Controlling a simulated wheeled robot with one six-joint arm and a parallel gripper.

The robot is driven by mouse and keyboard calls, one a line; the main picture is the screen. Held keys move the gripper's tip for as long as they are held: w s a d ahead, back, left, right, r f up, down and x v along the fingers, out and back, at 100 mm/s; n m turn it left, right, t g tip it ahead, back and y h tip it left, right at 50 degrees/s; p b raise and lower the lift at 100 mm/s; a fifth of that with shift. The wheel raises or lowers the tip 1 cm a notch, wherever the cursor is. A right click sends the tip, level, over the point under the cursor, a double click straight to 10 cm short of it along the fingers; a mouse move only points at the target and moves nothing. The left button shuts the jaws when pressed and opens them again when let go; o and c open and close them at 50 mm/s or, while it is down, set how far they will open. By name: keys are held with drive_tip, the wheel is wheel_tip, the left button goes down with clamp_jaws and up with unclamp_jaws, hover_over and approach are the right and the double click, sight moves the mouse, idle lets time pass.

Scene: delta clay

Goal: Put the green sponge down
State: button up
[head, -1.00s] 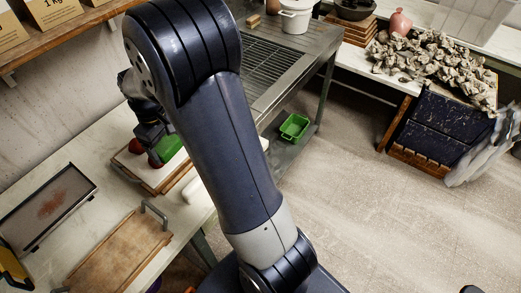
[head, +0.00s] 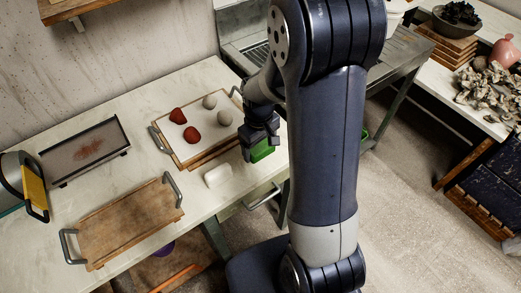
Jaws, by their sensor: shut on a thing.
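The green sponge (head: 262,150) is held in my gripper (head: 258,146), just right of the tray with clay lumps and near the table's front edge. The gripper is shut on the sponge, and its dark fingers hide part of it. I cannot tell whether the sponge touches the table (head: 110,97). My arm hides the area to the right of it.
A handled tray (head: 164,145) holds red lumps (head: 192,133) and grey lumps (head: 224,118). A white block (head: 218,175) lies in front of it. An empty wooden tray (head: 128,222) and a stained tray (head: 88,150) are at left. Bare tabletop lies between them.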

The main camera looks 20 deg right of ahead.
sight(260, 152)
drive_tip(key=shift+f, duration=1.25)
drive_tip(key=shift+f, duration=0.1)
drive_tip(key=shift+f, duration=0.15)
drive_tip(key=o, duration=1.2)
wheel_tip(260, 152, up, 12)
drive_tip(key=shift+w+r, duration=0.15)
drive_tip(key=shift+r, duration=0.1)
